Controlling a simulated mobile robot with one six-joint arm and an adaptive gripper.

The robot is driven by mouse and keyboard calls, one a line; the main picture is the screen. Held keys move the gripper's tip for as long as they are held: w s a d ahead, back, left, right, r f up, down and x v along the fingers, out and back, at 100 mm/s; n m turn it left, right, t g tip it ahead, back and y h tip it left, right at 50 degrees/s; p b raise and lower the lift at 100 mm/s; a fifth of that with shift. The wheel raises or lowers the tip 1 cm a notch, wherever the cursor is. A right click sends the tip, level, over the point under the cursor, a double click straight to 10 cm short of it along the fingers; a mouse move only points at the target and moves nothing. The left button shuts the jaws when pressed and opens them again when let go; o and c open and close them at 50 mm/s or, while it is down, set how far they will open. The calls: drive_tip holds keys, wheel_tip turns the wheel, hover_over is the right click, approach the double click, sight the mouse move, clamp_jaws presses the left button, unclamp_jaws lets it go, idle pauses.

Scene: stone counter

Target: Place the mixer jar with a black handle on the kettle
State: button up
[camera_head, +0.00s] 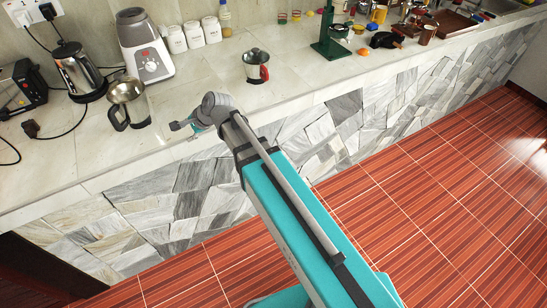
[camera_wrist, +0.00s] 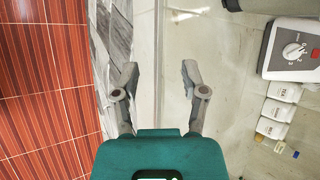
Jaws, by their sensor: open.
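The steel mixer jar with a black handle (camera_head: 131,98) stands upright on the counter near its left front part, with its open top showing. The kettle (camera_head: 77,72), steel and black, stands behind and left of the jar, close to the wall. My gripper (camera_head: 180,126) is over the counter's front edge, to the right of the jar and apart from it. In the wrist view my gripper (camera_wrist: 157,78) is open, with nothing between the fingers. A grey piece cut off at that view's top edge may be the jar; I cannot tell.
A white mixer base (camera_head: 147,52) stands behind the jar, with white canisters (camera_head: 193,34) to its right. A smaller jar with a red handle (camera_head: 256,66) stands right of my gripper. A black appliance (camera_head: 22,88) and cables lie left. The counter (camera_head: 205,75) is clear mid-left.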

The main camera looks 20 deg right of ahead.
drive_tip(key=s+d+f+n+g+h, duration=0.2)
drive_tip(key=s+d+n, duration=0.4)
drive_tip(key=d, duration=0.6)
drive_tip(key=s+d+f+n+g+h, duration=0.2)
drive_tip(key=s+d+n+h, duration=0.3)
drive_tip(key=s+d, duration=0.3)
drive_tip(key=d+f+n, duration=0.1)
drive_tip(key=d, duration=0.3)
drive_tip(key=shift+s+d+n+g, duration=0.2)
drive_tip(key=shift+d+n+g, duration=0.05)
drive_tip(key=shift+n+g, duration=0.05)
